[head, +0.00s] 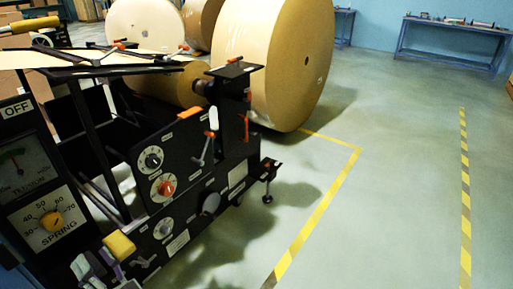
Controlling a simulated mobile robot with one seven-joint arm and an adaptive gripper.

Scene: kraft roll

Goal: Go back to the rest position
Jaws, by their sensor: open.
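What looks like my gripper (98,266) is at the bottom left of the head view, partly cut off by the lower edge. Its pale grey and purplish parts are beside a yellow handle (119,245) on the black machine (185,165). I see nothing held in it, and I cannot tell whether it touches the handle. The machine fills the left side, with several dials, orange-tipped levers and a SPRING dial (50,220) under a gauge (22,168).
Large kraft paper rolls (275,60) stand behind the machine. A blue workbench (450,45) with small items is along the far wall. Yellow floor tape (318,215) and a striped line (464,190) mark the floor. The floor (405,150) at the right is clear.

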